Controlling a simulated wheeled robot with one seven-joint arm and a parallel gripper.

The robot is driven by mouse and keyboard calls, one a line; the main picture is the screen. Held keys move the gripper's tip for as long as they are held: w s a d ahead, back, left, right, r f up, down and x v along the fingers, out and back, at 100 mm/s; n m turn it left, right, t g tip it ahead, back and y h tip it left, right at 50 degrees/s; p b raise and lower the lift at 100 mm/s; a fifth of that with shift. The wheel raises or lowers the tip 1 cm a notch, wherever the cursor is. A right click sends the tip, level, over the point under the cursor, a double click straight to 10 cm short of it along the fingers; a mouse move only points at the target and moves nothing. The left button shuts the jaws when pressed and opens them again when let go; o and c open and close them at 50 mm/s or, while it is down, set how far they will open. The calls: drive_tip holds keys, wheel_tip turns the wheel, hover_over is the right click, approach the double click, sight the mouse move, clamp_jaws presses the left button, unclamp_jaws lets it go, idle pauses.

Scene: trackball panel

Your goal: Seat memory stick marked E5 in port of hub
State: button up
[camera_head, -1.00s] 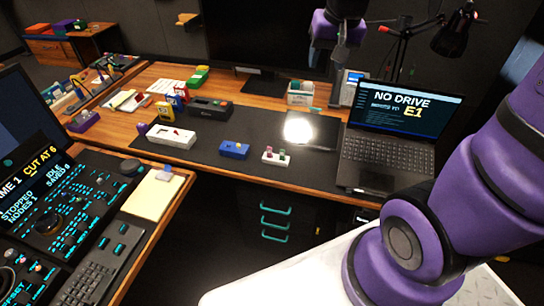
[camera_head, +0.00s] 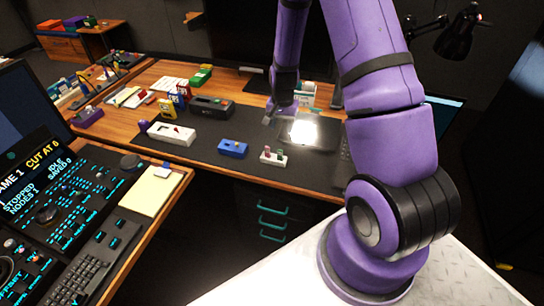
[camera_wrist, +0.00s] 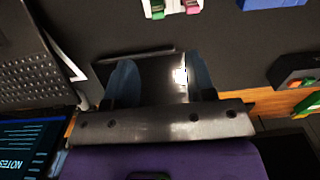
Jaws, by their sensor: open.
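A small white block (camera_head: 272,157) stands near the front edge of the dark desk mat, with a green and a pink stick-like piece in it. It also shows at the top of the wrist view (camera_wrist: 172,9). I cannot read any E5 mark, and I cannot tell for sure which block is the hub. A blue block (camera_head: 233,149) sits to its left. My gripper (camera_head: 282,108) is above the mat, behind the white block and beside a bright lit pad. In the wrist view my gripper (camera_wrist: 160,78) is open, with nothing seen held between its fingers.
A long white box (camera_head: 171,134) and a dark box (camera_head: 211,106) stand left on the mat (camera_head: 205,152). A laptop (camera_wrist: 35,65) lies beside my gripper, mostly hidden by my arm in the head view. A yellow notepad (camera_head: 150,192) lies on the console desk.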

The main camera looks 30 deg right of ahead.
sight(280, 150)
wheel_tip(280, 150, down, 8)
drive_tip(key=shift+w+r, duration=0.1)
drive_tip(key=shift+r, duration=0.15)
drive_tip(key=shift+s+a+f, duration=0.1)
drive_tip(key=shift+f, duration=1.4)
drive_tip(key=shift+s+a+f, duration=0.1)
drive_tip(key=shift+f, duration=1.35)
drive_tip(key=shift+c, duration=0.5)
clamp_jaws()
